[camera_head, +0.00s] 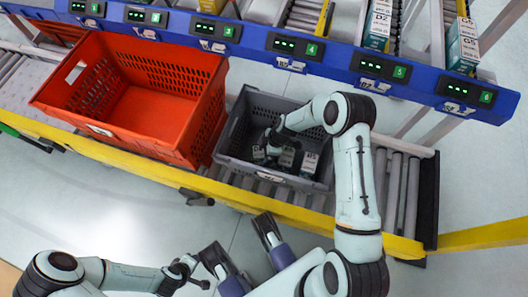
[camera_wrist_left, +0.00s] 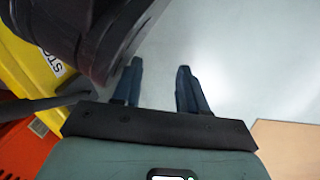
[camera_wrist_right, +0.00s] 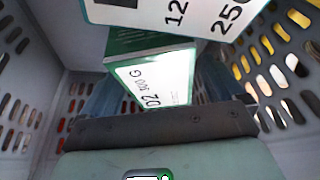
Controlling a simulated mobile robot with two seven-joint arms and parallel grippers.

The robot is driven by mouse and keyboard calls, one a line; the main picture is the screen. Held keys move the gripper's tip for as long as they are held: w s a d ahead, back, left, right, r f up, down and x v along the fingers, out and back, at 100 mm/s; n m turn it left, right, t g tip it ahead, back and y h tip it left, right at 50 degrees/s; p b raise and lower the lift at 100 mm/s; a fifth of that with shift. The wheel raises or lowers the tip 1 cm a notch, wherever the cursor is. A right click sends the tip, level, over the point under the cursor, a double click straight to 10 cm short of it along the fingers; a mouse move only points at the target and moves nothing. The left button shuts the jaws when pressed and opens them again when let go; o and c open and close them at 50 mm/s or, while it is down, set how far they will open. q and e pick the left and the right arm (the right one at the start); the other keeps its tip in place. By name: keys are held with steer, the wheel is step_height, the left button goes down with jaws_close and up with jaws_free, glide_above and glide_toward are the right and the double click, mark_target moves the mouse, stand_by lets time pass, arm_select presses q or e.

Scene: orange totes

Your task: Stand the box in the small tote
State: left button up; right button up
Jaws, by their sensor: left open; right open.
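The small grey tote (camera_head: 232,128) stands on the conveyor to the right of the big orange tote. My right gripper (camera_head: 272,147) reaches down inside it and is open. In the right wrist view a green and white box marked D2 (camera_wrist_right: 155,82) lies between its fingers; whether they touch it cannot be told. A second white and green box (camera_wrist_right: 175,14) shows at the top of that view. In the head view small boxes (camera_head: 309,163) sit along the tote's near side, partly hidden by my arm. My left gripper (camera_wrist_left: 160,80) is open and empty, outside the totes.
The orange tote (camera_head: 150,45) appears empty. A blue rail (camera_head: 235,34) with numbered displays runs behind the totes, with flow racks holding boxes (camera_head: 462,45) beyond. A yellow conveyor edge (camera_head: 105,155) runs in front. Rollers (camera_head: 400,185) are bare at right.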

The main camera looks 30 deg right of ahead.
steer(key=p+v, duration=0.1)
steer(key=v, duration=0.7)
steer(key=shift+p, duration=0.4)
steer(key=v, duration=0.2)
steer(key=shift+d+r+p, duration=0.1)
steer(key=shift+r+p, duration=0.2)
steer(key=shift+r, duration=0.05)
arm_select(q)
steer(key=shift+t, duration=0.5)
steer(key=shift+w+d+r, duration=0.25)
steer(key=shift+w+r, duration=0.2)
steer(key=shift+r, duration=0.35)
steer(key=shift+w+d+r, duration=0.2)
steer(key=shift+w+r, duration=0.2)
steer(key=shift+r, duration=0.45)
steer(key=shift+w+d+r, duration=0.25)
steer(key=shift+w+r, duration=0.2)
steer(key=shift+r, duration=0.35)
arm_select(e)
steer(key=shift+s+d+r, duration=0.2)
steer(key=shift+d+r, duration=0.05)
steer(key=shift+r, duration=0.35)
